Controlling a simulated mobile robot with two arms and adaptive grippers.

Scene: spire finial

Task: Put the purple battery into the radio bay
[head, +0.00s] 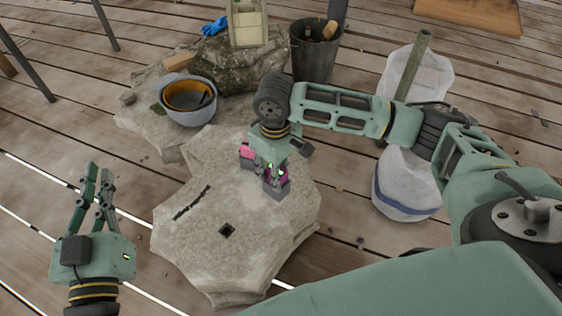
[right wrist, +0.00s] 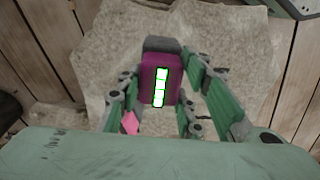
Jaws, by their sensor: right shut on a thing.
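The purple battery (head: 282,175) is upright at the stone slab, its grey end down; I cannot tell whether it touches the stone. In the right wrist view the battery (right wrist: 153,72) shows a lit white and green strip and a grey end. My right gripper (head: 272,172) is shut on it, with a finger on each side. My left gripper (head: 98,170) is open and empty, left of the slab. A pale green box (head: 248,25) at the back may be the radio; its bay is not clear.
White sacks (head: 405,185) lie at the right.

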